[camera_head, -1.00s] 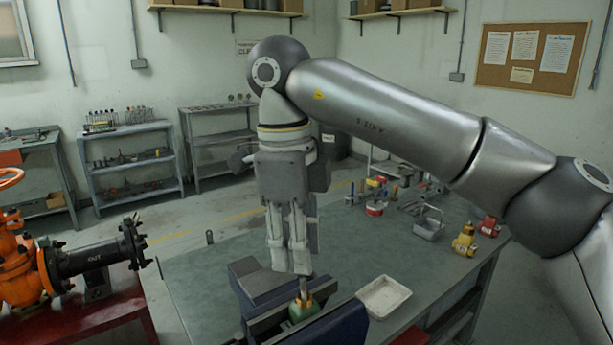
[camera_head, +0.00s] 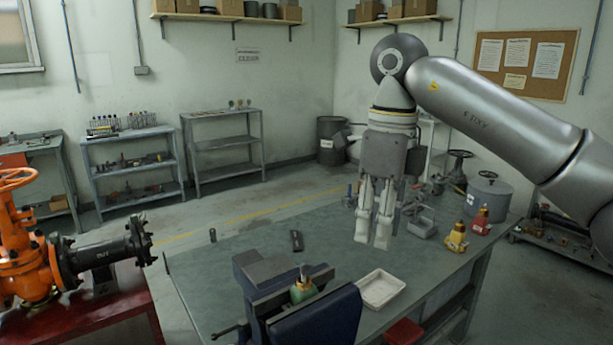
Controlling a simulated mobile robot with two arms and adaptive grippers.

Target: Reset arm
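My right arm comes in from the right. Its gripper (camera_head: 374,238) hangs pointing down over the workbench (camera_head: 240,255), seen at an angle. Its two pale fingers look slightly apart, with nothing seen between them. Below and left of it, a vise (camera_head: 318,318) on the bench holds a small green part (camera_head: 302,291) with an upright metal stem. The gripper is clear of the vise. My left arm and gripper are not in view.
An orange gate valve (camera_head: 28,265) with a black flanged pipe (camera_head: 100,252) stands on a red stand at left. A white tray (camera_head: 381,289), a metal tray (camera_head: 423,228), yellow (camera_head: 456,238) and red (camera_head: 480,221) fittings lie on the bench. Its left rear is mostly clear.

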